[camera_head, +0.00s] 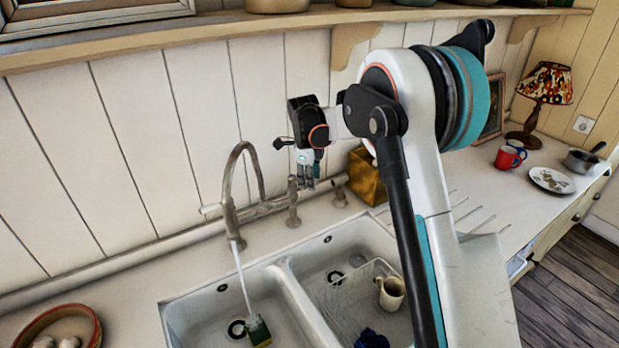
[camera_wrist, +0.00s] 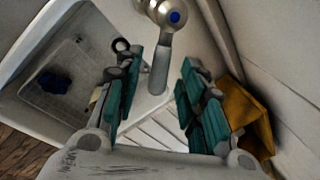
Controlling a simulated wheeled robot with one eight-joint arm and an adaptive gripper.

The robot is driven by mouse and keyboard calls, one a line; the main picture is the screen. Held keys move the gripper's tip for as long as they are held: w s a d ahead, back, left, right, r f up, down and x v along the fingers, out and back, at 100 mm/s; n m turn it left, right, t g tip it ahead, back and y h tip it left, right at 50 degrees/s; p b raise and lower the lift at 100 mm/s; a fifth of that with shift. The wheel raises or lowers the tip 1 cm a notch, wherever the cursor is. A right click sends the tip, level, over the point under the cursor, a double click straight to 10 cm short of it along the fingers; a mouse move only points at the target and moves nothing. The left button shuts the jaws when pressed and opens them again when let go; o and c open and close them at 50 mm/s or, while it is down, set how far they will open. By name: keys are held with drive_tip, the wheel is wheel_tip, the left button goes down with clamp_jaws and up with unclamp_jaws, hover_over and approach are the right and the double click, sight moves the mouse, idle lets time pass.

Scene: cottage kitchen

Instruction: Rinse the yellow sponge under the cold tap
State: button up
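The yellow sponge (camera_head: 260,331), with a greenish top, lies in the left sink basin, beside the drain. A thin stream of water (camera_head: 243,280) runs from the curved spout (camera_head: 240,160) down onto or right beside it. My gripper (camera_head: 307,178) is above the tap fittings behind the sink. In the wrist view my gripper (camera_wrist: 160,95) is open and empty, its teal-padded fingers apart. A metal tap handle with a blue dot (camera_wrist: 175,17), the cold tap, is just beyond the fingertips, its stem reaching into the gap between them. Contact cannot be made out.
The right basin holds a wire rack (camera_head: 345,300), a cream mug (camera_head: 391,292) and a dark blue object (camera_head: 371,339). A yellow box (camera_head: 367,178) stands close to the tap, against the wall. A shelf (camera_head: 230,27) runs overhead.

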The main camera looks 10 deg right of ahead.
wheel_tip(320, 180, up, 12)
drive_tip(key=s+a, duration=0.1)
drive_tip(key=s, duration=0.1)
drive_tip(key=shift+f, duration=0.15)
drive_tip(key=shift+a, duration=0.1)
drive_tip(key=shift+c, duration=0.6)
clamp_jaws()
drive_tip(key=s+a+f+n+t+h+b, duration=0.1)
drive_tip(key=s+a+f+n, duration=0.2)
drive_tip(key=n, duration=0.6)
drive_tip(key=s+a+f+n+t, duration=0.2)
drive_tip(key=s+n, duration=0.4)
drive_tip(key=n, duration=0.3)
drive_tip(key=w+d+f+b, duration=0.2)
drive_tip(key=w+d+f, duration=0.2)
drive_tip(key=w+f, duration=0.3)
drive_tip(key=shift+w+f+h, duration=0.15)
drive_tip(key=shift+f+h, duration=0.15)
drive_tip(key=shift+f, duration=0.2)
